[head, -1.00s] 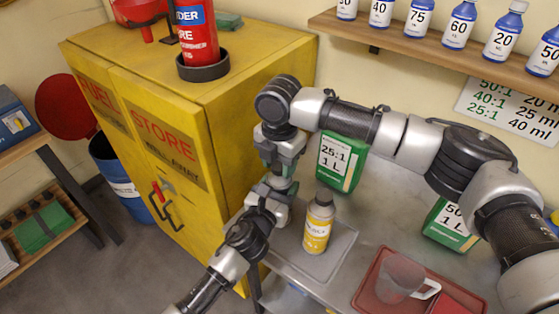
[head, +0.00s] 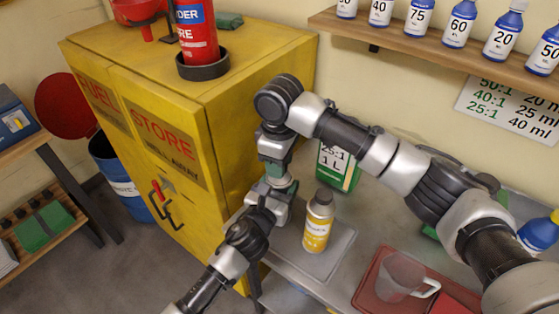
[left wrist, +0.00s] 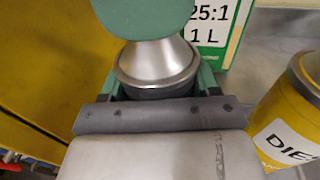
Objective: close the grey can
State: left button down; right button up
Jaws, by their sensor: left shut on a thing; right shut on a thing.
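The grey can (left wrist: 155,68) shows in the left wrist view as a silver cone-shaped top with a round rim. In the head view only a small silvery part of it (head: 281,182) shows between my grippers. My left gripper (head: 271,192) is shut around the can's body, with its green fingers on both sides. My right gripper (head: 275,160) comes down from above, right over the can's neck, and is shut. Its green part (left wrist: 146,16) covers the neck in the left wrist view, so what it grips, likely the cap, is hidden.
A yellow diesel can (head: 318,221) stands on a grey tray (head: 338,258) just right of the grippers. A green-edged 25:1 container (head: 340,165) is behind. The yellow fuel cabinet (head: 235,110) is close on the left. A red tray (head: 368,290) with a clear jug (head: 402,278) lies front right.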

jog(key=m, duration=0.5)
jog(key=shift+m, duration=0.4)
jog(key=o, duration=1.1)
notch_tip(320, 180, up, 12)
pick_arm(q)
jog(key=shift+c, duration=0.8)
grip_release()
